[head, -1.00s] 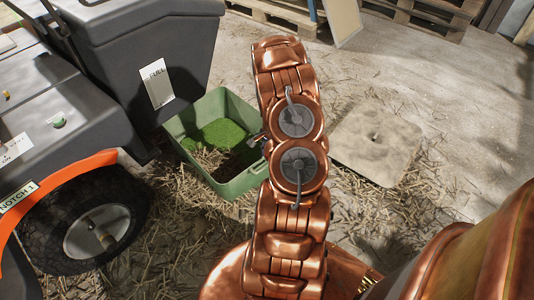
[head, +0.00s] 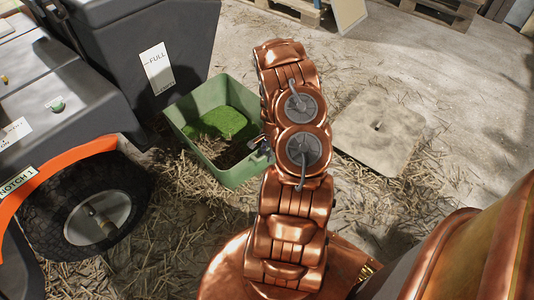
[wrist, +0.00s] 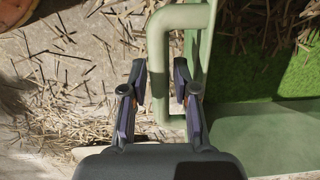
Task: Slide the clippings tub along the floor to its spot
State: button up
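The clippings tub (head: 247,172) is a green open box on the floor in the head view. It holds bright green clippings and brown straw. My gripper (wrist: 159,68) is at the tub's right side, mostly hidden behind my arm in the head view. In the wrist view, the tub's tubular green handle (wrist: 158,50) runs between my two fingers. The fingers are spread, with visible gaps to the bar, so the gripper is open around the handle. The tub's wall and clippings fill the right of that view.
A grey and orange machine (head: 75,152) with a black wheel (head: 95,215) stands close on the tub's left. A pale square slab (head: 378,140) with a small knob lies to the right. Straw litters the floor. Pallets (head: 440,10) stand at the back.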

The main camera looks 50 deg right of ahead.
grip_shut()
jog(key=shift+c, duration=0.9)
grip_release()
jog(key=shift+w+r, duration=0.1)
grip_shut()
